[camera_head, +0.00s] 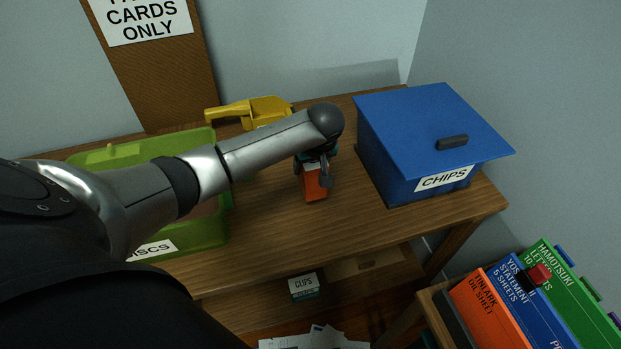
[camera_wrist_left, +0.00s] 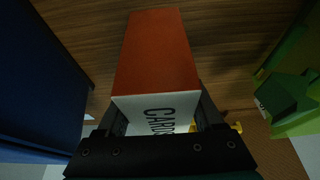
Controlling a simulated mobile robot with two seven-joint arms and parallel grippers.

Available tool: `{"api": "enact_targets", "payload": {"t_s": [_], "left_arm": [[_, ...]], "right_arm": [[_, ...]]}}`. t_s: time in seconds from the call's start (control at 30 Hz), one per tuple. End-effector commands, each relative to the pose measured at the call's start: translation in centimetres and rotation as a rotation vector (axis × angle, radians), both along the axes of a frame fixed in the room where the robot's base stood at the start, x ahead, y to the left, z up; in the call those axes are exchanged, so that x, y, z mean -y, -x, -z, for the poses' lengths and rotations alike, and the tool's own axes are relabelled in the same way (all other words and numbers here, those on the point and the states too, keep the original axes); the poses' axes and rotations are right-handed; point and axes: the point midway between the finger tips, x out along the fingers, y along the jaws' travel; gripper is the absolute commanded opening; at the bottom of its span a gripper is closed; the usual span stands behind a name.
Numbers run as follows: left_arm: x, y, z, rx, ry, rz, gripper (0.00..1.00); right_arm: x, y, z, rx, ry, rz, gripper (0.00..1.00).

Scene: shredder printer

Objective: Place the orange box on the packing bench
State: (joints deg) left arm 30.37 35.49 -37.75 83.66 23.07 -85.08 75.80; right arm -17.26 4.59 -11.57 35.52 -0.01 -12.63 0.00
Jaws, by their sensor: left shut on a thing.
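My left gripper (camera_head: 315,166) is shut on the orange box (camera_head: 315,185), above the wooden bench top (camera_head: 350,225) between the green bin and the blue box. In the left wrist view the orange box (camera_wrist_left: 155,55) sits between the two fingers (camera_wrist_left: 158,118). Its white end, lettered "CARDS", faces the camera. I cannot tell whether the box touches the bench top. My right gripper is not in view.
A blue lidded box labelled "CHIPS" (camera_head: 425,140) stands to the right. A green bin labelled "DISCS" (camera_head: 205,235) stands to the left, partly behind my arm. A yellow tool (camera_head: 262,110) lies at the back. Binders (camera_head: 545,300) stand at lower right. The bench front is clear.

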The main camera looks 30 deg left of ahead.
Motion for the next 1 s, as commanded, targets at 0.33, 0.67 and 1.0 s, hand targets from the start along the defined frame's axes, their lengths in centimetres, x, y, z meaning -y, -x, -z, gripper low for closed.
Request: {"api": "enact_targets", "payload": {"t_s": [0.33,0.67,1.0], "left_arm": [[0.0,0.0,4.2,0.0,-0.001,0.001,0.04],[0.0,0.0,4.3,0.001,-0.001,0.0,0.04],[0.0,0.0,4.3,0.0,-0.002,0.001,0.98]], "right_arm": [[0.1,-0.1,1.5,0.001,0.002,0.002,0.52],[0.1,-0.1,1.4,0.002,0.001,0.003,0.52],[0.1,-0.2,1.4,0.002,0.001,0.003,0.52]]}}
